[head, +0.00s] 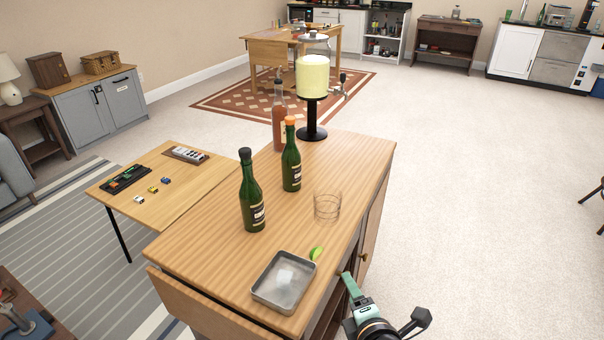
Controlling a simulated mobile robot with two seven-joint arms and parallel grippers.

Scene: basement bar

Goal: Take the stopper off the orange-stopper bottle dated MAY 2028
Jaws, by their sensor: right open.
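A green bottle with an orange stopper (291,158) stands upright on the wooden cabinet top, stopper in its neck. Its label is too small to read, so I cannot confirm the date. A similar green bottle with a black stopper (251,193) stands nearer, to its left. A taller bottle of amber liquid (279,118) stands behind them. My right gripper (350,286) is at the lower right, beside the cabinet's front right edge. It is open, and nothing shows in it. It is well apart from the bottles. My left gripper is out of view.
A clear glass (327,208) stands right of the bottles. A metal tray (260,293) and a green wedge (317,253) lie nearer. A drink dispenser on a black stand (312,117) stands at the back. The side table (186,190) at left holds small items.

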